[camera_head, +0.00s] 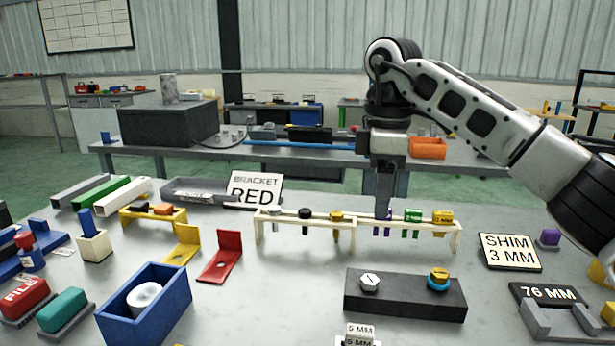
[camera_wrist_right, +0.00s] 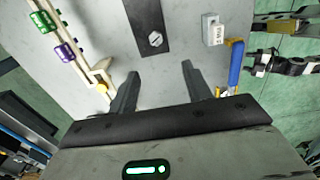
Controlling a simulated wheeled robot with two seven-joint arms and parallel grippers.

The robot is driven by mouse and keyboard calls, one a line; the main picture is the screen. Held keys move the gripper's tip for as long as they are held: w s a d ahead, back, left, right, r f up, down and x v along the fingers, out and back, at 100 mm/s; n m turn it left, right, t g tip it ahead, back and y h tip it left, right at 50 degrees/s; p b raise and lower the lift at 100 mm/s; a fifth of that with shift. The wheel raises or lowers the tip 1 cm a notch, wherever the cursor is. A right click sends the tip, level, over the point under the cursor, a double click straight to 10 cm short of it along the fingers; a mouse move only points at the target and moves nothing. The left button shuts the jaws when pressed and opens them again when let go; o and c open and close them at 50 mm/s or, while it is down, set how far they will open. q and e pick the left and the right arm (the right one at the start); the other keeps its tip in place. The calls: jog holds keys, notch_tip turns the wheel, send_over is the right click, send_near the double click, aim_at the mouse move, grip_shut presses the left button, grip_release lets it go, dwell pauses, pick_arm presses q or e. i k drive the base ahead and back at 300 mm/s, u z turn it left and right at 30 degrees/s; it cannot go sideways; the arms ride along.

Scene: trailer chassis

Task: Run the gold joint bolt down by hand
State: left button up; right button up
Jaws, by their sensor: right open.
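A gold bolt head (camera_head: 439,274) with a blue ring under it stands at the right end of a dark block (camera_head: 405,298) in the head view. A silver bolt (camera_head: 369,282) stands at the block's left end; it also shows in the right wrist view (camera_wrist_right: 155,39), where the gold bolt cannot be made out. My right gripper (camera_head: 384,196) points down over the cream rack, behind the dark block and apart from the gold bolt. Its two fingers (camera_wrist_right: 159,78) are spread, with nothing between them but grey tabletop. My left gripper is not in view.
The cream rack (camera_head: 290,215) holds gold, green, purple, black and silver pieces. A blue bin (camera_head: 150,305) with a white part stands front left. Red and yellow brackets lie left of the rack. Signs stand at the right. Tabletop between rack and dark block is clear.

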aim_at(438, 279)
jog(key=k, duration=0.95)
